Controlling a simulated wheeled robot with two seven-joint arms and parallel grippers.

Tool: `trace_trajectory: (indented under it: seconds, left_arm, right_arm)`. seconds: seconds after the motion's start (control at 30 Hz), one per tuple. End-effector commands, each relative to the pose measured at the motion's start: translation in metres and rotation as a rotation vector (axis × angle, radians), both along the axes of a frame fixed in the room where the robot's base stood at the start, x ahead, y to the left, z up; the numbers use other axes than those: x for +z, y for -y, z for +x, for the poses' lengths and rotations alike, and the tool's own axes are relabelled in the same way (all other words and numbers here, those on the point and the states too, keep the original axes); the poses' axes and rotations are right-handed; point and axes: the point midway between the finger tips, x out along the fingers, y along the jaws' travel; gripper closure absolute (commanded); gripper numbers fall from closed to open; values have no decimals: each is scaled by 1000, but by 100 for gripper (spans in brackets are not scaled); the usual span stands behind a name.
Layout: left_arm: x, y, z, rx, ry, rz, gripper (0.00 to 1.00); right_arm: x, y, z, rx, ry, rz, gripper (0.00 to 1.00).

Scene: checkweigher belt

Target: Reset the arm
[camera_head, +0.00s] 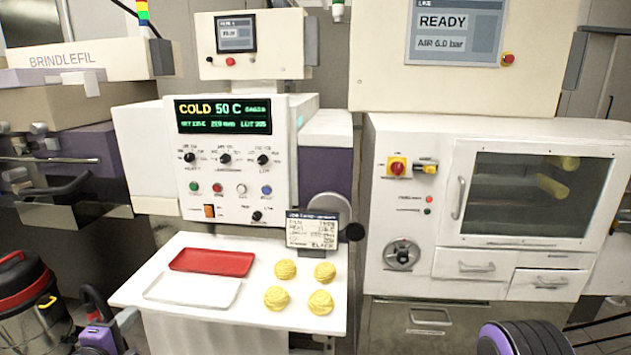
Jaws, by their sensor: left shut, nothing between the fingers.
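My left gripper (102,310) shows at the bottom left, in front of the left edge of the white table. It is shut with nothing held, and apart from the trays and the yellow pieces. My right gripper is out of view. A dark ringed part of my own arm shows at the bottom right.
The white table (195,322) bears a red tray (212,262), a white tray (193,291) and several yellow round pieces (285,269). A small display (312,230) stands at its back. A control panel (225,155) reads COLD 50 C. A vacuum cleaner (22,300) stands at left.

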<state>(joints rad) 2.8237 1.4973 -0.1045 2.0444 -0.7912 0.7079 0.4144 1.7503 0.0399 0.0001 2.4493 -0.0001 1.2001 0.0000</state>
Motion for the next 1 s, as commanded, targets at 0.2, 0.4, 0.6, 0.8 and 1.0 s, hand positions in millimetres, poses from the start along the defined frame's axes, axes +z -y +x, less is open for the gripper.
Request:
trace_trajectory:
  seconds: [0.2, 0.4, 0.6, 0.8, 1.0]
  left_arm:
    - [-34, 15, -17, 37, -151, 89, 100]
    - [-98, 39, -53, 39, -384, 246, 100]
    - [-214, 74, -151, -46, -781, 561, 100]
    - [-304, 101, -287, -287, -1125, 885, 100]
    - [-339, 116, -353, -492, -1232, 1001, 100]
  right_arm:
    - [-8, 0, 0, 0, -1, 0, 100]
    - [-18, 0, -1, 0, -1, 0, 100]
    - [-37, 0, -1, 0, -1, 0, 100]
    - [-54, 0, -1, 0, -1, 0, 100]
    - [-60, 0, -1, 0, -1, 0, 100]
